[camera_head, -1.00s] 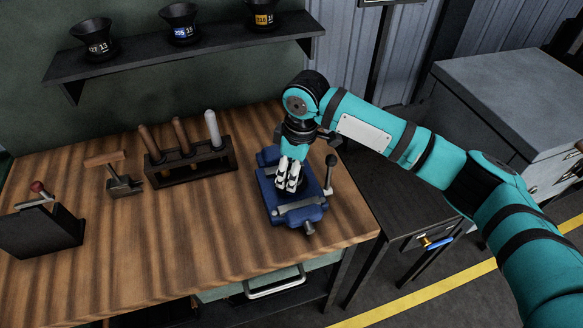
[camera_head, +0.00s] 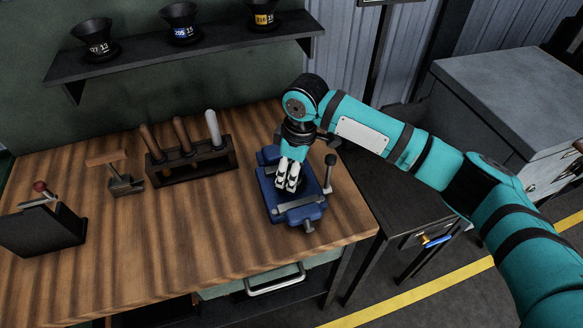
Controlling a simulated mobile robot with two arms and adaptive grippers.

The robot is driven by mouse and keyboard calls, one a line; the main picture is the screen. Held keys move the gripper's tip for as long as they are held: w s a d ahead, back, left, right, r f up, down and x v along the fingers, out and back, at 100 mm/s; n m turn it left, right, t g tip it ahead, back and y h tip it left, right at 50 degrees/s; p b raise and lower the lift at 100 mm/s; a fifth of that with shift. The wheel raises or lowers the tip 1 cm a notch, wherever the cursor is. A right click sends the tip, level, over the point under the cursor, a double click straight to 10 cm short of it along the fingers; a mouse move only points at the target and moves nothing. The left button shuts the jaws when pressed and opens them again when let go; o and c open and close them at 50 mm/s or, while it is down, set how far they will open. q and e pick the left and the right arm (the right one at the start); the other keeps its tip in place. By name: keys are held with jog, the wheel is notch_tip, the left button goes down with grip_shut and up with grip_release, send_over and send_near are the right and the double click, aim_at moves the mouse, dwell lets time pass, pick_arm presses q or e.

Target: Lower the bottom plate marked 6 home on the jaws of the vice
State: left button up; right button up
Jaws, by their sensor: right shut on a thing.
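The blue vice (camera_head: 297,213) stands near the right end of the wooden bench, with its lever upright at its right side. My right gripper (camera_head: 287,187) points down over the middle of the vice, its pale fingers close together. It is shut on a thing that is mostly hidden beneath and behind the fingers. A flat grey piece (camera_head: 300,203) shows at the front of the vice top; I cannot tell whether it is the plate or a jaw. No mark 6 can be read. My left gripper is not in view.
A rack (camera_head: 190,163) with several upright handled tools stands left of the vice. A small wooden-topped tool (camera_head: 122,184) and a dark block with a red knob (camera_head: 42,228) are further left. The bench (camera_head: 180,240) in front is clear. A shelf (camera_head: 190,47) holds dark cups.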

jog(key=shift+r+p, duration=0.1)
jog(key=shift+p, duration=0.45)
dwell(0.9)
jog(key=shift+f, duration=0.8)
dwell(0.4)
jog(key=o, duration=1.5)
jog(key=shift+f, duration=0.1)
jog(key=r, duration=0.4)
jog(key=d+r, duration=0.1)
jog(key=r, duration=0.7)
jog(key=shift+s+d+r, duration=0.1)
jog(key=shift+s+d, duration=0.05)
jog(key=shift+s, duration=0.15)
